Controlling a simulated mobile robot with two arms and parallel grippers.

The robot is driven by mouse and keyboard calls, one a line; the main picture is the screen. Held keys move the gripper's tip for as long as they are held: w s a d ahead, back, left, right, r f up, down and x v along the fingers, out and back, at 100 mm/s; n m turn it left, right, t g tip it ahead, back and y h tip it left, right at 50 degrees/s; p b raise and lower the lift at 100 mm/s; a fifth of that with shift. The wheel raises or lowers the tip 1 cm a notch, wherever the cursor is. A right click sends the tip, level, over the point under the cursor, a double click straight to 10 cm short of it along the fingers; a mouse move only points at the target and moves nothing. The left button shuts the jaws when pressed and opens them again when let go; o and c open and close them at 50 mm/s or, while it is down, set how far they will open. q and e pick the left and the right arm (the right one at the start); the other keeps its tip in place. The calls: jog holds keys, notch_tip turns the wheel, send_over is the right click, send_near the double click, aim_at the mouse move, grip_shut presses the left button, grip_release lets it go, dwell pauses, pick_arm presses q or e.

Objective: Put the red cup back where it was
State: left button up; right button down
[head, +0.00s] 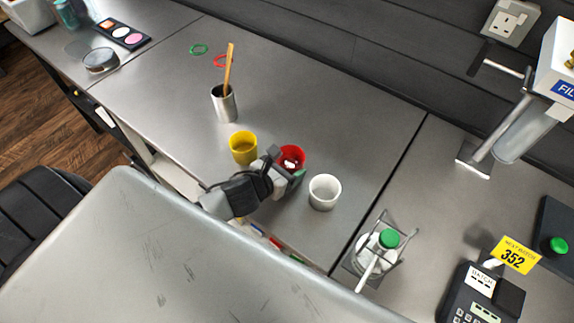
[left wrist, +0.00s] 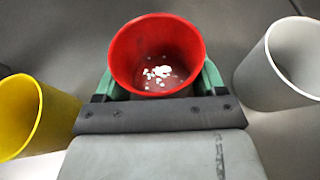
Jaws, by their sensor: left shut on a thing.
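The red cup (head: 291,155) is on or just above the grey bench, between the yellow cup (head: 243,147) and the white cup (head: 325,191). My left gripper (head: 286,168) is shut on the red cup. In the left wrist view, the red cup (left wrist: 157,50) sits between the green fingers with small white pieces inside it. It looks upright. The yellow cup (left wrist: 30,115) is at the left there and the white cup (left wrist: 285,68) at the right, both apart from it. I cannot tell if its base touches the bench. My right gripper is not in view.
A metal pot (head: 224,104) with a wooden stick stands behind the yellow cup. A green-capped bottle (head: 387,241) in a wire holder is at the right.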

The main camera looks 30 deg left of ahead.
pick_arm(q)
jog(key=shift+f, duration=0.1)
jog(key=o, duration=1.2)
jog(key=shift+s, duration=0.15)
jog(key=b+v, duration=0.1)
jog(key=v, duration=0.9)
jog(key=shift+s+b, duration=0.1)
jog(key=shift+b, duration=0.25)
jog(key=shift+s+a+r, duration=0.15)
jog(key=shift+s+r, duration=0.4)
jog(key=shift+s, duration=0.1)
